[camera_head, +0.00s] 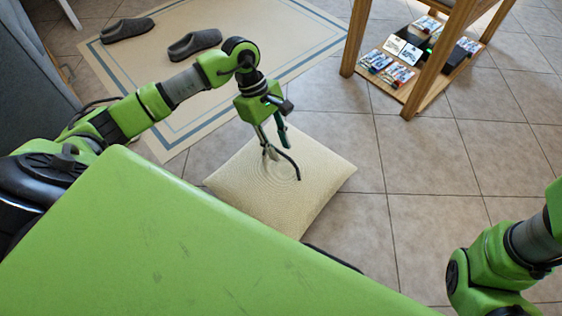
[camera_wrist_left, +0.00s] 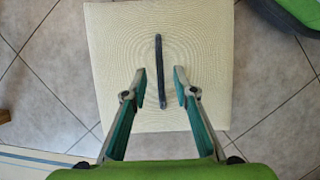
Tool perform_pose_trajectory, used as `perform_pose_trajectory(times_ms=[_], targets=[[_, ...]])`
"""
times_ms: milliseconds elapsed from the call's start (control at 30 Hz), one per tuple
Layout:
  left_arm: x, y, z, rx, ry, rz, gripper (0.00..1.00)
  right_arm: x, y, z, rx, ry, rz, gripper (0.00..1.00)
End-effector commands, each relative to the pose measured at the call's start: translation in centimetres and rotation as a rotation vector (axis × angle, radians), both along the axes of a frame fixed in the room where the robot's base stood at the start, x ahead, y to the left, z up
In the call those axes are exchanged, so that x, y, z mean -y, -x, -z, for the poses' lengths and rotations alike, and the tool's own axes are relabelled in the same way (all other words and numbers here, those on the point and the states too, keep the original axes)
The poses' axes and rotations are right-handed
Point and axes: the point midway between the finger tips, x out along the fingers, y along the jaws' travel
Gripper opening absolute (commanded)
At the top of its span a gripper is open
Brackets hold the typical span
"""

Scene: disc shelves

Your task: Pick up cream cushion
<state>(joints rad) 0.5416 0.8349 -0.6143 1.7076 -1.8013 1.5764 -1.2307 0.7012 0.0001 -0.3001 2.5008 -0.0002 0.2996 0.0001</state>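The cream cushion (camera_head: 318,170) lies flat on the tiled floor in front of my green body in the head view. It has a ringed pattern and a dark curved strap (camera_head: 290,163) on top. My left gripper (camera_head: 272,152) points down above the cushion's middle. In the left wrist view the cushion (camera_wrist_left: 205,30) fills the upper middle, and the strap (camera_wrist_left: 159,60) runs between the two open fingers, apart from both. I cannot tell how far above the cushion the fingertips are. My right arm shows at the right edge, but its gripper is out of view.
A cream rug (camera_head: 190,25) with a blue border lies behind, with two grey slippers (camera_head: 194,43) on it. A wooden shelf (camera_head: 432,75) with disc cases stands at the back right. A grey-blue sofa (camera_head: 35,65) is at the left. The tiled floor right of the cushion is clear.

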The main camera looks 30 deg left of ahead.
Motion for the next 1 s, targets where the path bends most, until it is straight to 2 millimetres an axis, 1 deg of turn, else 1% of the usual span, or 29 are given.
perform_pose_trajectory(times_ms=[33,133,200,433,533,1000], targets=[[0.4,0.2,1.3,-0.001,0.002,0.001,0.26,0.0,0.0,1.3,0.0,0.0,0.0,0.78],[0.8,0.3,2.4,-0.001,0.0,-0.001,0.26,0.0,0.0,2.2,0.0,0.0,0.0,0.78],[1.1,0.3,2.7,-0.001,0.001,-0.001,0.26,0.0,0.0,2.4,0.0,0.0,0.0,0.78],[1.1,0.3,2.5,0.0,0.0,-0.001,0.26,0.0,0.0,2.1,0.0,0.0,0.0,0.78],[1.1,0.3,2.5,0.0,0.0,-0.001,0.0,0.0,0.0,2.1,0.0,0.0,0.0,0.78],[1.0,0.2,2.3,0.001,0.0,-0.002,0.0,0.0,0.0,2.0,-0.001,0.0,0.0,0.78]])
